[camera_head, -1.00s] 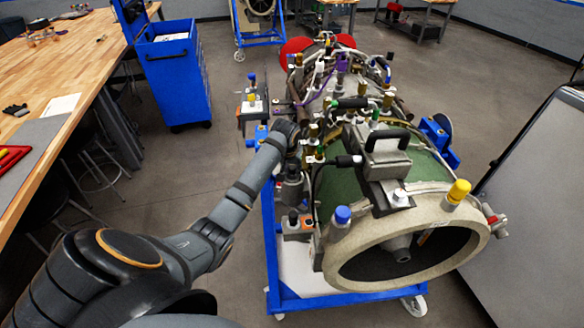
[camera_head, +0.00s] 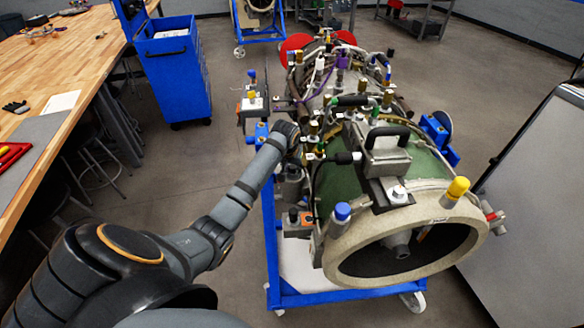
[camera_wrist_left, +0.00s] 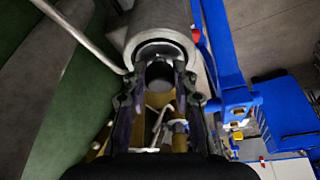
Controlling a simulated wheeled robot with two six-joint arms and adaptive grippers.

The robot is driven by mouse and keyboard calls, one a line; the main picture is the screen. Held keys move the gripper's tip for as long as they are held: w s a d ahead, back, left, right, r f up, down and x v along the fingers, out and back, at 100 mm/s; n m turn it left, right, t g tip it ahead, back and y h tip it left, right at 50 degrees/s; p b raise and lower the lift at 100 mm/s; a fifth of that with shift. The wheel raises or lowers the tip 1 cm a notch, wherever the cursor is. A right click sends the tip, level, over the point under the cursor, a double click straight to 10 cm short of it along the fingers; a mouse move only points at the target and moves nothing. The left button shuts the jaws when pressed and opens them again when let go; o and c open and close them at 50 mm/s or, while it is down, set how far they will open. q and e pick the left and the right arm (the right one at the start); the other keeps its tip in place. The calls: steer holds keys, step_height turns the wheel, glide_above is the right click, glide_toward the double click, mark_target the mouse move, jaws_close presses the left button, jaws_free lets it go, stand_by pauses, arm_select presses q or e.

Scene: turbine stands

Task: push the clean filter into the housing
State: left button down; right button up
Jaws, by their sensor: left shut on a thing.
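My left arm reaches in from the left to the near left side of the turbine (camera_head: 345,180). In the head view its wrist end (camera_head: 286,132) is among the fittings there, and its fingertips are hidden. In the left wrist view my left gripper (camera_wrist_left: 160,75) is shut on a short grey cylinder, which looks like the clean filter (camera_wrist_left: 159,74). The filter is at the round mouth of a larger grey cylinder, likely the housing (camera_wrist_left: 150,30), and lined up with it. How deep it sits inside I cannot tell. My right gripper is not in view.
The turbine rests on a blue wheeled stand (camera_head: 340,296); its blue frame (camera_wrist_left: 222,50) runs close on the right in the wrist view. A thin metal pipe (camera_wrist_left: 80,35) passes at the left. A workbench (camera_head: 55,60) and blue cabinet (camera_head: 177,75) stand left, with open floor between.

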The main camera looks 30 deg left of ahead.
arm_select(q)
steer(key=shift+s+d+f+p, duration=0.1)
steer(key=shift+p, duration=0.2)
steer(key=shift+s+f, duration=0.1)
steer(key=shift+f, duration=0.2)
steer(key=c, duration=1.1)
jaws_free()
steer(key=shift+c, duration=0.2)
steer(key=shift+o, duration=0.7)
steer(key=shift+o, duration=0.9)
steer(key=shift+w+r, duration=0.1)
steer(key=shift+w, duration=0.1)
